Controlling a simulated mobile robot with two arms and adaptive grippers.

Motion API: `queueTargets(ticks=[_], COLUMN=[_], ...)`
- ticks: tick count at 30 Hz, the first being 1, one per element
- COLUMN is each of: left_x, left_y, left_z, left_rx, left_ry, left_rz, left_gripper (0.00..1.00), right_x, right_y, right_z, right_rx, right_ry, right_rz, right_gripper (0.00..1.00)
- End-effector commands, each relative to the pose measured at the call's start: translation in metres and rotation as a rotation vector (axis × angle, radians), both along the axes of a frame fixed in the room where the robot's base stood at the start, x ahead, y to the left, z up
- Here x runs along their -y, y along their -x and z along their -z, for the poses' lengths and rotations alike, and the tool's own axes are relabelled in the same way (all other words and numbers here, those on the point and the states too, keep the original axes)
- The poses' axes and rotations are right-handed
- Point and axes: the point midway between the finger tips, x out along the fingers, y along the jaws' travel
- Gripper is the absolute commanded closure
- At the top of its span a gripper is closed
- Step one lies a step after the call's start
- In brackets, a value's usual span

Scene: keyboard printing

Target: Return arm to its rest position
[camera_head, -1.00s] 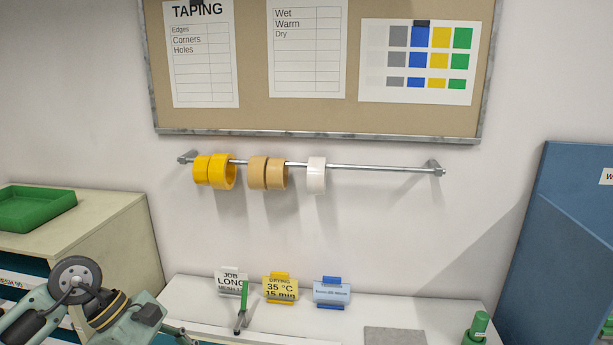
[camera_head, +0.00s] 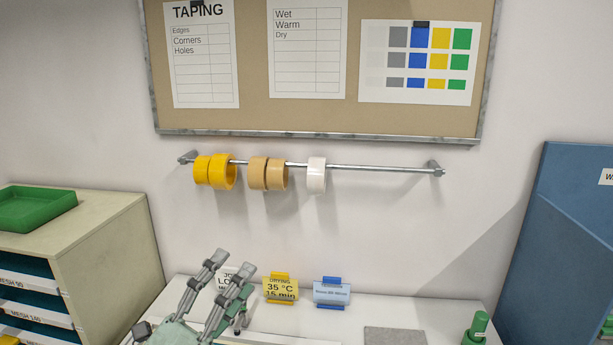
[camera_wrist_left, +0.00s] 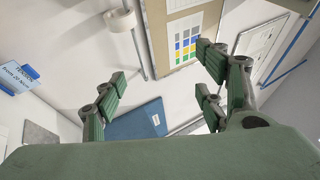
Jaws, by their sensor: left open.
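My left gripper (camera_head: 226,275) shows at the lower left of the head view, its fingers pointing up and to the right in front of the white table. The fingers are apart and nothing is between them. The gripper partly hides the white job card (camera_head: 230,274) on the table. My right gripper is not in view.
A white table (camera_head: 400,312) holds a yellow card (camera_head: 281,288), a blue card (camera_head: 332,293) and a green bottle (camera_head: 478,327). A drawer cabinet (camera_head: 110,235) with a green tray (camera_head: 38,208) stands left. Tape rolls hang on a wall rail (camera_head: 380,168). A blue cabinet (camera_head: 560,230) stands right.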

Motion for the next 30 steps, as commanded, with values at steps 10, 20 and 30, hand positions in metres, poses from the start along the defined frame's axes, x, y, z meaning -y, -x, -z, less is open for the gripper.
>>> queueTargets(ticks=[10, 20, 30], left_x=[-0.1, -0.105, -0.086], left_y=[0.03, 0.173, 0.261], left_z=[0.17, 0.31, 0.377], left_rx=[-0.799, -1.44, -1.752], left_ry=[0.713, 1.112, 1.223], left_rz=[-0.434, -0.825, -1.046], left_gripper=[0.35, 0.35, 0.35], right_x=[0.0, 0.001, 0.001], right_y=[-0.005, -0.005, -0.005], right_z=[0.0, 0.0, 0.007], right_rx=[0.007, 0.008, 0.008], right_ry=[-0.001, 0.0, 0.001], right_rz=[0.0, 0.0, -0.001], right_gripper=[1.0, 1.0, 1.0])
